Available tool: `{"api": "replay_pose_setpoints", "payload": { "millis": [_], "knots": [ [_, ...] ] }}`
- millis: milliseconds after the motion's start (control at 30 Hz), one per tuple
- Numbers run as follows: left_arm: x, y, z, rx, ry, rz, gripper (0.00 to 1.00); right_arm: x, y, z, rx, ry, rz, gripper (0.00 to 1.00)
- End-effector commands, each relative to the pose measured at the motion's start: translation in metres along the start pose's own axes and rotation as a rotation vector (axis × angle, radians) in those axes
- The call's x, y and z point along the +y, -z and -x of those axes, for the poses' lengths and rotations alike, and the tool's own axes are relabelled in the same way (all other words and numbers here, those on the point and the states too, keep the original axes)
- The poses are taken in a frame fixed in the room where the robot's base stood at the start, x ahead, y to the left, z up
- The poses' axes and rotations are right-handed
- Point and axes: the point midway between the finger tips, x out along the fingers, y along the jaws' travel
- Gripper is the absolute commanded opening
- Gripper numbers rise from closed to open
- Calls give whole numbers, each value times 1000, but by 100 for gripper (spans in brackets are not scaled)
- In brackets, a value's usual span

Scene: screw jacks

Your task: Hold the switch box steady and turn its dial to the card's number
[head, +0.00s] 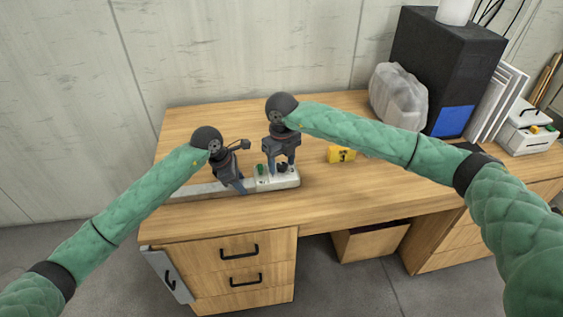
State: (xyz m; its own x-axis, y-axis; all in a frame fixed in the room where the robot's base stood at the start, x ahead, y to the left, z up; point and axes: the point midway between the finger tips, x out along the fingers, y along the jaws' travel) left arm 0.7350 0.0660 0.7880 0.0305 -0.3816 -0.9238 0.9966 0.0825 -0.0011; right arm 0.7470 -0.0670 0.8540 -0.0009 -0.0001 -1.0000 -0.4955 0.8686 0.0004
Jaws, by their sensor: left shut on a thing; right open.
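The white switch box (290,180) lies on the wooden desk, long and low, with a green part (260,168) and a dark dial (282,168) on top. My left gripper (241,187) is shut on the switch box at its left part. My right gripper (283,163) is open, pointing down right over the dial; whether it touches the dial cannot be told. The yellow card (341,154) stands on the desk to the right of the box, with a dark mark too small to read. The dial's setting is hidden by the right gripper.
At the back right stand a wrapped clear bag (398,95), a black cabinet (440,70) and a white device (528,128). The desk (350,200) in front of the box is clear.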

Motion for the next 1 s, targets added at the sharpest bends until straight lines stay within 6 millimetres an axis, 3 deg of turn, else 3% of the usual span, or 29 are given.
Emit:
{"api": "replay_pose_setpoints", "payload": {
  "millis": [167, 600, 800, 1000],
  "knots": [
    [0, 0, 1, -1, -1, 1, 0, -1, -1, 18, -3, 1, -1, 53],
    [1, 0, 1, 0, -2, 1, 0, 0, -1, 96, -2, 0, 0, 53],
    [1, 0, 1, 0, -2, 1, 0, 0, -1, 114, 0, 0, 0, 53],
    [1, 0, 1, 0, -2, 1, 0, 0, 0, 118, 0, 0, 0, 53]
  ]
}}
